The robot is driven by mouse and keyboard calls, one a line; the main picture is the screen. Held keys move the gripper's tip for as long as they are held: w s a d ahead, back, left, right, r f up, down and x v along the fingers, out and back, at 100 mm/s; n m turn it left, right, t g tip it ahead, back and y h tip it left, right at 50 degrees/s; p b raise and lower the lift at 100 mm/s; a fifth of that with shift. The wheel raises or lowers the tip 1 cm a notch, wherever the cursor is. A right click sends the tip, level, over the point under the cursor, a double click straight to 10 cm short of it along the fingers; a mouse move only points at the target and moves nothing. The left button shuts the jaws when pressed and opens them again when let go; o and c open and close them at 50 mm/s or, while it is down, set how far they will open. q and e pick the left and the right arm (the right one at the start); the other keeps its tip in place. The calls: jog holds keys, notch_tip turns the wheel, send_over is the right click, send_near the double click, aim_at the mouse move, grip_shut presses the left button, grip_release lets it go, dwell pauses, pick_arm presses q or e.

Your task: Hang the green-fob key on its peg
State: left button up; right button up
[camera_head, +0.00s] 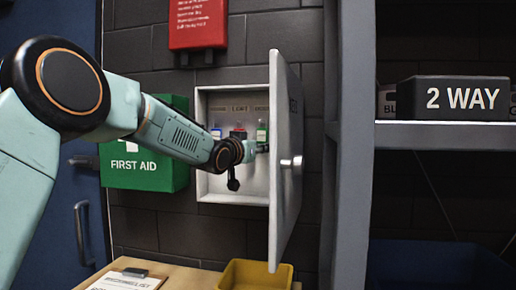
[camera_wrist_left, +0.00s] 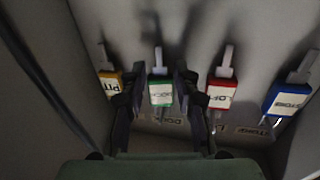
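The green-fob key (camera_head: 262,133) is in the open wall cabinet, under the right-hand top label. In the left wrist view its green fob (camera_wrist_left: 161,92) lies between the two fingers of my left gripper (camera_wrist_left: 160,82), with narrow gaps at the sides. The fingers look open around it. In the head view my left gripper (camera_head: 258,148) reaches into the cabinet just below the green fob. The peg behind the key is not clearly visible. Labels on the cabinet back read DOCK (camera_wrist_left: 168,120) by the green fob and LOFT by the red one. My right gripper is not in view.
Red (camera_wrist_left: 221,93), blue (camera_wrist_left: 290,98) and yellow (camera_wrist_left: 110,82) fob keys hang close beside the green one. The cabinet door (camera_head: 285,150) stands open to the right of my arm. A green first aid box (camera_head: 145,165) is left; a yellow tray (camera_head: 255,275) sits below.

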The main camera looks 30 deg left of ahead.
pick_arm(q)
jog(key=o, duration=0.5)
jog(key=shift+w, duration=0.1)
jog(key=s, duration=0.7)
jog(key=shift+s, duration=0.3)
jog(key=shift+f, duration=0.1)
